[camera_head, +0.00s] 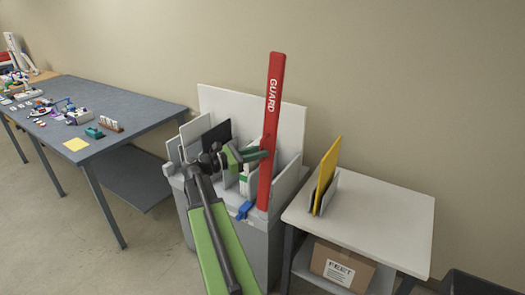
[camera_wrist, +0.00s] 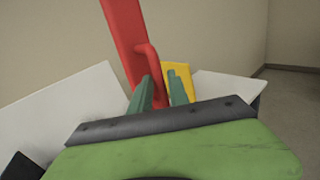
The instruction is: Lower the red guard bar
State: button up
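The red guard bar (camera_head: 271,130), lettered GUARD in white, stands nearly upright on the grey machine. In the wrist view the bar (camera_wrist: 124,40) leans up to the left, with a curved red handle (camera_wrist: 153,70) on its side. A gap shows beside the right finger. Whether either finger touches the handle is hard to tell.
White panels and a dark plate (camera_head: 217,134) stand on the grey machine (camera_head: 262,250), with a blue clip (camera_head: 244,210) at its front. To the right is a white table (camera_head: 390,220) with a yellow panel (camera_head: 327,172). A cluttered workbench (camera_head: 150,110) stands left.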

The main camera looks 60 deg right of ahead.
jog(key=shift+s+d, duration=0.25)
jog(key=shift+d, duration=0.15)
grip_shut()
dwell(1.1)
